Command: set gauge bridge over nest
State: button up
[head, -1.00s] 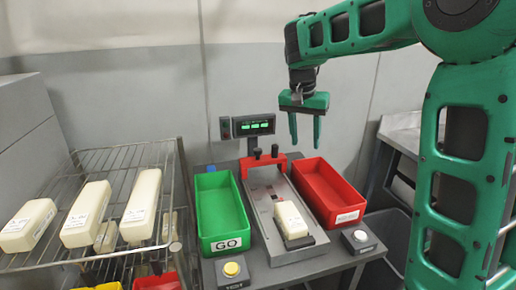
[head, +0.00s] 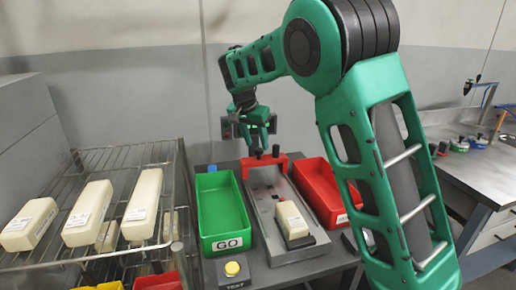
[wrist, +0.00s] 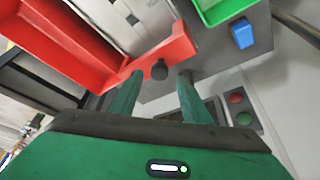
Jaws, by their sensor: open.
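The red gauge bridge (head: 250,165), with black knobs on top, stands across the far end of a grey metal fixture (head: 262,205). A cream block (head: 291,219) with a label sits at the fixture's near end, apart from the bridge; I take its seat there to be the nest. My gripper (head: 262,150) is open and empty, pointing down just over the bridge. In the wrist view the bridge (wrist: 178,50) lies beyond the open fingers (wrist: 158,78), with one black knob (wrist: 159,70) appearing between the fingertips. Contact cannot be told.
A green bin (head: 222,215) marked GO stands left of the fixture, a red bin (head: 312,185) right. A yellow button (head: 232,269) is at the front. A wire rack (head: 120,160) with several cream blocks stands at the left. A blue item (wrist: 242,33) shows in the wrist view.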

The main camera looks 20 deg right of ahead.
aim_at(264, 161)
jog(key=shift+x, duration=1.45)
